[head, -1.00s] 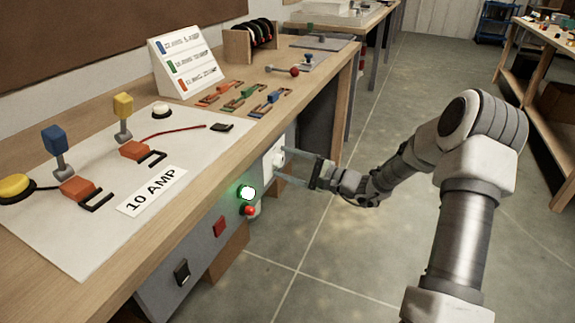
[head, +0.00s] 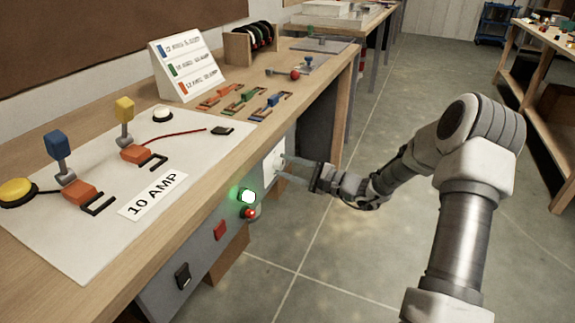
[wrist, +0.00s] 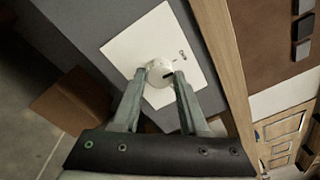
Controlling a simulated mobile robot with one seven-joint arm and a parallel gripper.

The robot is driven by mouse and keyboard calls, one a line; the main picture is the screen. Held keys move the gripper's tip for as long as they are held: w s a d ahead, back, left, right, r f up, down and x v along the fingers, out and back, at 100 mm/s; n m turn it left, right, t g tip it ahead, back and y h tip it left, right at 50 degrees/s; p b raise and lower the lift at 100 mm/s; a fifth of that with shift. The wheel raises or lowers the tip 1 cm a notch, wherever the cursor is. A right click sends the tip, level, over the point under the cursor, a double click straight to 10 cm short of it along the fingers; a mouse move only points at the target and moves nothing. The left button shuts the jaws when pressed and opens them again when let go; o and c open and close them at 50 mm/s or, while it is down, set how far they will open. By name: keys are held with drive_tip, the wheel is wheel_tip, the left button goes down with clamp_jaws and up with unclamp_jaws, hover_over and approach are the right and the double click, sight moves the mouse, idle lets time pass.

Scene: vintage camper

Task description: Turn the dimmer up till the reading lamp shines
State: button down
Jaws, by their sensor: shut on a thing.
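The dimmer is a round white knob (wrist: 158,96) on a square white plate (wrist: 130,48), seen in the wrist view. A short dark mark shows near the knob's upper right edge. My gripper (wrist: 160,75) has one finger on each side of the knob and is shut on it. In the head view the plate (head: 273,163) is on the front of the workbench, with my gripper (head: 282,170) reaching it from the right; the knob is hard to make out there. I cannot make out a reading lamp in either view.
A lit green lamp (head: 247,196), a red button (head: 250,213) and switches are on the grey front panel (head: 200,258). The bench top (head: 225,135) above holds a white sheet with levers and several coloured clips.

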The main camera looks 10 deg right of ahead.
drive_tip(key=m+p, duration=0.1)
drive_tip(key=p, duration=0.1)
drive_tip(key=m+p, duration=0.2)
drive_tip(key=shift+r+m+p, duration=0.3)
drive_tip(key=m+g+p, duration=0.1)
drive_tip(key=m+p, duration=0.7)
drive_tip(key=m, duration=0.1)
drive_tip(key=shift+f+g+p, duration=0.1)
drive_tip(key=shift+g+p, duration=0.2)
drive_tip(key=shift+f+m+g+p, duration=0.1)
drive_tip(key=shift+m+g+p, duration=0.2)
drive_tip(key=shift+m+p, duration=1)
drive_tip(key=shift+d+m+b, duration=0.1)
drive_tip(key=shift+m+b, duration=0.3)
drive_tip(key=shift+m, duration=0.1)
drive_tip(key=shift+c, duration=2.2)
unclamp_jaws()
drive_tip(key=p+v, duration=0.1)
drive_tip(key=v, duration=1.6)
drive_tip(key=shift+d+f, duration=0.2)
